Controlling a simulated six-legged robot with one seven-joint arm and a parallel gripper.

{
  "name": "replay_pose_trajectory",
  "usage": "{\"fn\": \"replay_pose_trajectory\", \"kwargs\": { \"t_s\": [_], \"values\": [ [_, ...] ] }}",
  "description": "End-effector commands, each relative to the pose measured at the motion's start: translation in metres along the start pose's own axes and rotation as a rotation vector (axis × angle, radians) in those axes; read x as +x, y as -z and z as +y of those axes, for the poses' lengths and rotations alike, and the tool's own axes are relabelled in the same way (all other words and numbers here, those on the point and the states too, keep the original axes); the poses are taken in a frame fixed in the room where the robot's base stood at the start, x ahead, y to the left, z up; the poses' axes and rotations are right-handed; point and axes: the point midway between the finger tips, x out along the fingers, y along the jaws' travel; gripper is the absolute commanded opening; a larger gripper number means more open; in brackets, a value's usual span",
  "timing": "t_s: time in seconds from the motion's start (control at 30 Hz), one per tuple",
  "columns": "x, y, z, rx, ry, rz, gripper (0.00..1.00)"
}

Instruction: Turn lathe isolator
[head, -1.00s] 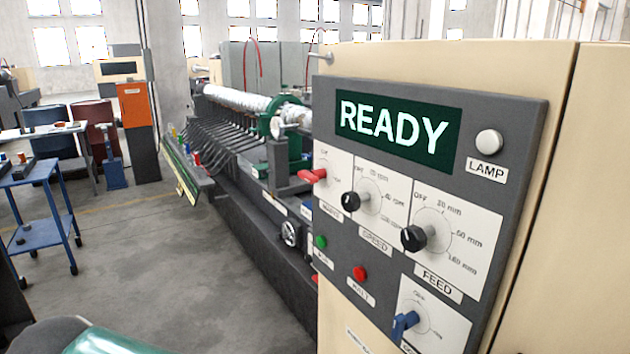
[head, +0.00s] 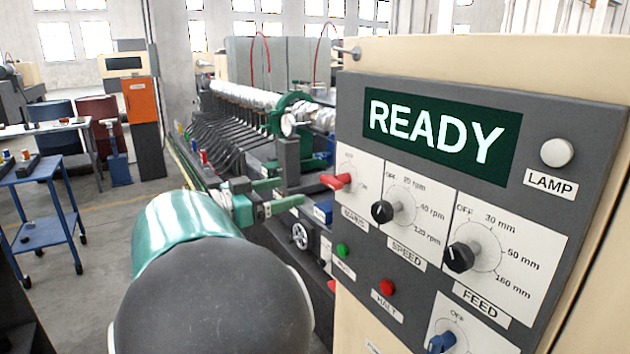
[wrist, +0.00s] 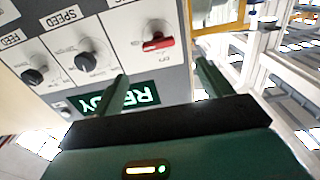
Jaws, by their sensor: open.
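A red lever switch (head: 336,181) sits at the left of the grey control panel (head: 350,110), on a white plate with a blurred label. Its handle sticks out to the left. It also shows in the wrist view (wrist: 158,43), upside down, just beyond the fingertips. A blue lever switch (head: 441,342) is at the panel's bottom edge, partly cut off. I cannot read which one is labelled isolator. My gripper (head: 292,194) is open and empty, left of the red lever and apart from it. In the wrist view its two green fingers (wrist: 163,73) point towards the red lever's plate.
The panel carries a READY display (head: 440,133), a black speed knob (head: 382,211), a black feed knob (head: 460,257), a green button (head: 343,250), a red halt button (head: 387,287) and a lamp (head: 557,152). The lathe stretches behind. A blue trolley (head: 45,200) stands far left, with clear floor.

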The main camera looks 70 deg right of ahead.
Motion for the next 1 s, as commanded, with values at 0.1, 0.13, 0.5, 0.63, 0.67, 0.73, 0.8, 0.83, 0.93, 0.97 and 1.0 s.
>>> {"fn": "replay_pose_trajectory", "kwargs": {
  "t_s": [0.1, 0.13, 0.5, 0.63, 0.67, 0.73, 0.8, 0.83, 0.93, 0.97, 1.0],
  "values": [
    [0.023, 0.000, 0.002, -0.001, -0.005, 0.000, 0.78],
    [0.029, 0.000, 0.002, -0.001, -0.004, -0.001, 0.78],
    [0.099, -0.001, -0.001, -0.003, -0.001, -0.002, 0.78],
    [0.114, -0.001, -0.002, -0.003, -0.001, -0.003, 0.78],
    [0.117, -0.001, -0.002, -0.003, -0.001, -0.003, 0.78],
    [0.120, -0.001, -0.002, -0.002, -0.001, -0.003, 0.78],
    [0.122, 0.000, -0.003, -0.002, 0.001, -0.002, 0.78],
    [0.122, -0.001, -0.003, -0.003, 0.001, -0.003, 0.78],
    [0.122, -0.001, -0.003, -0.003, 0.001, -0.003, 0.78],
    [0.122, -0.001, -0.003, -0.003, 0.001, -0.003, 0.78],
    [0.121, -0.001, -0.003, -0.003, 0.001, -0.003, 0.78]
  ]
}}
